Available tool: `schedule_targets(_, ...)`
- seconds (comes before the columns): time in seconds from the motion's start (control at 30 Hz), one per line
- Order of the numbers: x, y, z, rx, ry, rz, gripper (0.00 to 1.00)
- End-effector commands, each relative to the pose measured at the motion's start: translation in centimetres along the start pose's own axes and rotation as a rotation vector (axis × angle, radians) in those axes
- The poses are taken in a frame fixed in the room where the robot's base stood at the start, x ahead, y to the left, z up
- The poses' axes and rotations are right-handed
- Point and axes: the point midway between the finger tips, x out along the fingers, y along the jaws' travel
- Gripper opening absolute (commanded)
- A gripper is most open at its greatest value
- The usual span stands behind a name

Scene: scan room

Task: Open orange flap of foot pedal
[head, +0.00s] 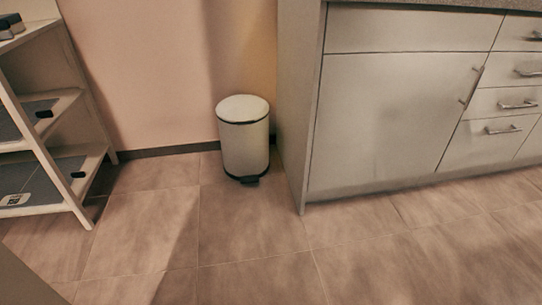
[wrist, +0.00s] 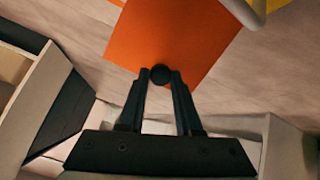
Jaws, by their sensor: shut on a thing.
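The orange flap (wrist: 195,35) is a flat panel at the top of the wrist view, partly cut off by the frame. A dark round knob (wrist: 160,74) sits at its near edge. My gripper (wrist: 161,80) has its two fingertips closed on this knob, one on each side. The head view shows neither the orange flap nor my gripper. It shows a pale bin (head: 244,140) with its lid down and a small black foot pedal (head: 249,180) at its base. Whether the flap belongs to that pedal cannot be told.
In the head view, a cabinet (head: 385,125) with drawers stands right of the bin and an open shelf (head: 35,130) stands left. Tiled floor (head: 250,235) in front is clear. The wrist view shows a pale bar (wrist: 246,12) near the flap and a box-like frame (wrist: 45,110) at left.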

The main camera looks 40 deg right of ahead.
Motion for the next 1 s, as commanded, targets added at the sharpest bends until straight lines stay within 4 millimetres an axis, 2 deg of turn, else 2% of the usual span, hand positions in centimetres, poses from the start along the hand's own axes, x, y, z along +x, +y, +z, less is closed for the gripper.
schedule_targets(0.37,-0.1,-0.2,-0.1,0.004,0.002,-0.007,0.00)
schedule_targets(0.4,-0.1,-0.2,-0.1,0.004,0.002,-0.007,0.40)
schedule_targets(0.53,0.0,-0.2,-0.1,0.003,0.002,-0.005,0.64)
schedule_targets(0.83,-0.1,-0.1,-0.1,0.001,0.001,-0.002,0.64)
schedule_targets(1.0,-1.8,0.0,-0.3,0.000,0.002,-0.003,0.64)
